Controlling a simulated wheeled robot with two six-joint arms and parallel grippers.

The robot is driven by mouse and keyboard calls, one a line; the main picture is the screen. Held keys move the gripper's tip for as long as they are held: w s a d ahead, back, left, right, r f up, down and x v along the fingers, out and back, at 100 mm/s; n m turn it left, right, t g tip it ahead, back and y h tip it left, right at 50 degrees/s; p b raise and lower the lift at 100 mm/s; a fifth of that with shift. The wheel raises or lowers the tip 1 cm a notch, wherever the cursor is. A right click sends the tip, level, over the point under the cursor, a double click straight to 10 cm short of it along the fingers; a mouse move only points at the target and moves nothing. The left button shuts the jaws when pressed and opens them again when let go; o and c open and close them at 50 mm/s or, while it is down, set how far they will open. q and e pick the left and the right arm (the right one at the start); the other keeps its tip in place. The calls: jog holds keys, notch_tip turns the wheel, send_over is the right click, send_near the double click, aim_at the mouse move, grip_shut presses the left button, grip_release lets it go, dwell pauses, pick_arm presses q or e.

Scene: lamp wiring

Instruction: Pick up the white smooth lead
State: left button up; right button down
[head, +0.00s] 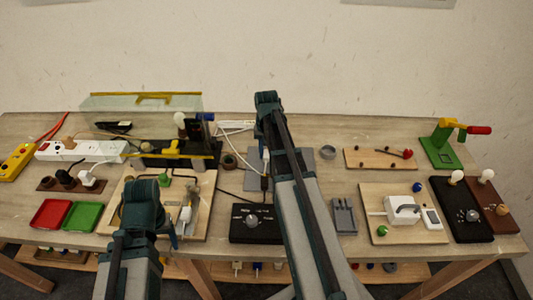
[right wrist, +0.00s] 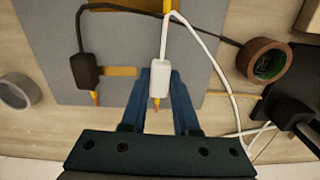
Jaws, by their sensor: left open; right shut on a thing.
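The white smooth lead (right wrist: 161,80) shows in the right wrist view, its white end piece with an orange tip between the two blue fingers of my right gripper (right wrist: 159,98). The gripper is shut on this end, over the grey mat (right wrist: 205,117). Its white cable loops away to the right and down. A black lead (right wrist: 85,70) with a similar orange tip lies to the left, apart from the fingers. In the head view, my right arm hides most of this spot. My left gripper (head: 172,238) is open by the front of the wooden board on the left.
A brown tape roll (right wrist: 265,60) and a grey ring (right wrist: 17,91) lie on either side of the mat. In the head view, a black box with a knob (head: 256,224) and a grey holder (head: 344,216) flank my right arm. Red (head: 50,213) and green (head: 80,215) trays stand left.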

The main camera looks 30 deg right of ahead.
aim_at(267, 156)
pick_arm(q)
jog(key=shift+r+p, duration=0.35)
jog(key=shift+r, duration=0.2)
pick_arm(e)
jog(key=shift+r, duration=0.6)
pick_arm(q)
notch_tip(267, 156, up, 2)
jog(key=shift+r+p, duration=0.2)
jog(key=shift+p, duration=1)
pick_arm(e)
jog(key=shift+s+a+r, duration=0.1)
jog(key=shift+s+r, duration=0.15)
jog(key=shift+r, duration=0.35)
jog(key=shift+s+a+r, duration=0.1)
jog(key=shift+s+r, duration=0.1)
jog(key=shift+r, duration=0.35)
pick_arm(q)
jog(key=shift+r+p, duration=0.5)
pick_arm(e)
jog(key=s+a, duration=0.1)
jog(key=s, duration=0.3)
jog(key=s+a, duration=0.2)
jog(key=s, duration=0.3)
jog(key=s+a+r, duration=0.1)
jog(key=s, duration=0.4)
jog(key=shift+s+a, duration=0.2)
jog(key=shift+a, duration=0.05)
